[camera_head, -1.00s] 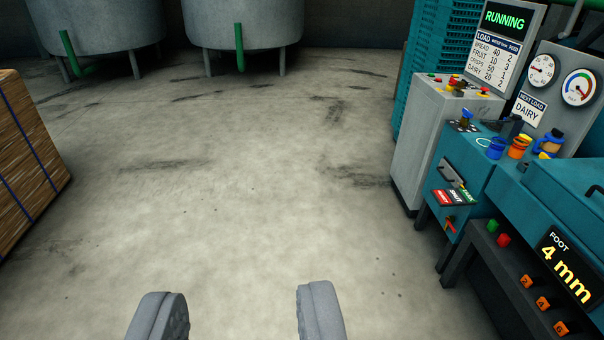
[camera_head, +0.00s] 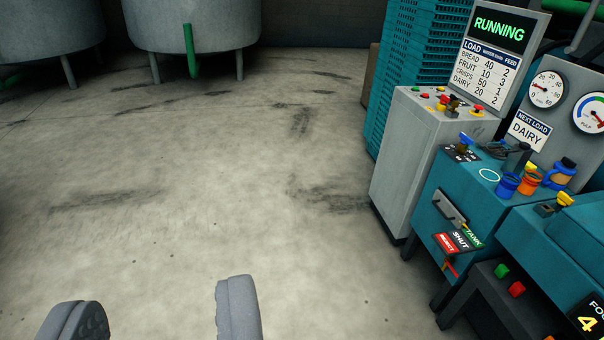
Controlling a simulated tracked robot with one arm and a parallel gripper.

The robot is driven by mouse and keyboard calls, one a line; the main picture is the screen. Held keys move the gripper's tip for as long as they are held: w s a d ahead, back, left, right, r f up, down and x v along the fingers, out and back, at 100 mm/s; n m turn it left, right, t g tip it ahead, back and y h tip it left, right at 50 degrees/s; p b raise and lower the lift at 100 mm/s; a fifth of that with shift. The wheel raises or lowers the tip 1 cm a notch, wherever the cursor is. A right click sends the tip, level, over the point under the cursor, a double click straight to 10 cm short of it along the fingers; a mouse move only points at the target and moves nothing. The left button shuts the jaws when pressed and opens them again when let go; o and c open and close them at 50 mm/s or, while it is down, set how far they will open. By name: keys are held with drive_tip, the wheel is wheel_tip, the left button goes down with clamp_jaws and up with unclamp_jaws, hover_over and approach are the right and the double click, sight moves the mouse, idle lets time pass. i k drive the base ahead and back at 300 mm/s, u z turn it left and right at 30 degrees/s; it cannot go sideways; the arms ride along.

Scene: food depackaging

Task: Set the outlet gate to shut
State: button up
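The outlet gate panel is on the front of the teal machine (camera_head: 480,200) at the right. It has a grey bar handle (camera_head: 450,208) above three labels: a red REJECT label (camera_head: 444,244), a black SHUT label (camera_head: 461,240) and a green TANK label (camera_head: 473,236). A small red lever (camera_head: 450,268) hangs below the labels. I cannot tell which label the gate is set to. My gripper (camera_head: 155,312) is at the bottom left, its two grey fingers wide apart with only floor between them. It is well left of the panel and touches nothing.
A grey control cabinet (camera_head: 405,160) with buttons stands left of the machine, before stacked teal crates (camera_head: 395,90). Blue and orange cups (camera_head: 518,184) sit on the machine's top. The display (camera_head: 500,30) reads RUNNING. Grey tanks (camera_head: 190,25) stand at the back. The floor between is clear.

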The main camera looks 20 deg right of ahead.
sight(452, 214)
drive_tip(key=z, duration=0.2)
drive_tip(key=i, duration=1.3)
drive_tip(key=z, duration=1)
drive_tip(key=i, duration=1.65)
drive_tip(key=z, duration=0.7)
